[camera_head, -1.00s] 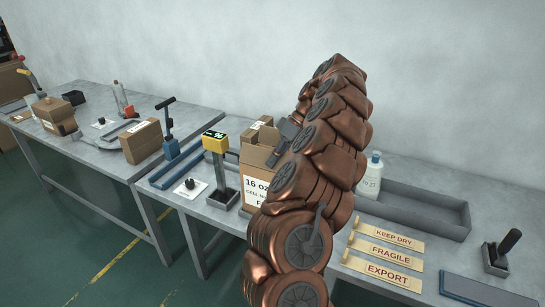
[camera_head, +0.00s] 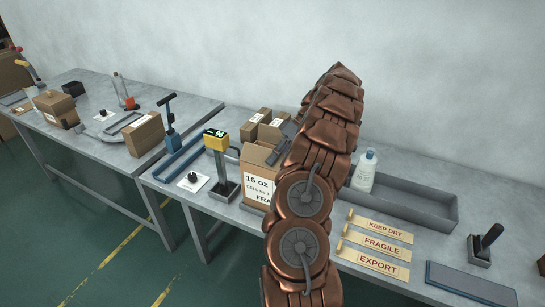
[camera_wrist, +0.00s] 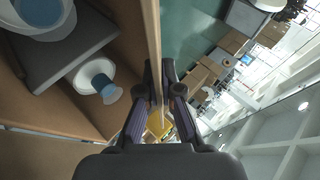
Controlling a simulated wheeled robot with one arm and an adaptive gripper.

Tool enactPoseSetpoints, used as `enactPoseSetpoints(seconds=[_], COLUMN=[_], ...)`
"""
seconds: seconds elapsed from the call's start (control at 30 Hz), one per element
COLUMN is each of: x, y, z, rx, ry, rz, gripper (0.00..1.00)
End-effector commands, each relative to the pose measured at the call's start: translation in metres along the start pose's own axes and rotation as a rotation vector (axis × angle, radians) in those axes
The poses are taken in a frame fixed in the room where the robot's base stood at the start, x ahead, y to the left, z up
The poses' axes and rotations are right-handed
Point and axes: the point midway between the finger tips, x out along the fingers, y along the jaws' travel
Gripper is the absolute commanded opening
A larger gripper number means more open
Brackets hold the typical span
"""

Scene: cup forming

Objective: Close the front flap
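The carton (camera_head: 256,180), labelled "16 oz", stands on the near bench, partly behind my arm. In the wrist view, an upright cardboard panel (camera_wrist: 153,35) runs down to my fingers; whether it is the front flap is unclear. My gripper (camera_wrist: 160,80) has its fingers on either side of this panel, slightly apart. I cannot tell whether they press on it. Left of the panel are a grey pad (camera_wrist: 75,40) and a white and blue cup-like piece (camera_wrist: 98,80). In the head view my arm mostly hides the gripper and the carton's right side.
Small boxes (camera_head: 254,122) stand behind the carton. A yellow-topped device (camera_head: 216,142) is to its left. A white bottle (camera_head: 364,172) and grey tray (camera_head: 415,205) are to the right. Stamped plates (camera_head: 375,245) lie in front. Another bench (camera_head: 100,150) stands at left.

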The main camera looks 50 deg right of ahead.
Motion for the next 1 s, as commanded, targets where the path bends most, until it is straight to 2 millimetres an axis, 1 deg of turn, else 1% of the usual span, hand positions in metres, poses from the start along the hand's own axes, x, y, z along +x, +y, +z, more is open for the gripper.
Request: enactPoseSetpoints(seconds=[0.4,0.5,0.67,0.93,1.0], x=[0.0003,0.0003,0.0005,0.0003,-0.0028], y=[0.0008,0.0008,0.0004,0.0003,0.0009], z=[0.0006,0.0005,0.0001,-0.0002,0.0006], rx=[0.002,0.002,0.001,0.0,-0.007], ry=[-0.001,-0.001,-0.001,0.0,0.006], rz=[-0.002,-0.002,-0.003,-0.002,0.002], gripper=[0.0,0.12,0.29,0.29,0.29])
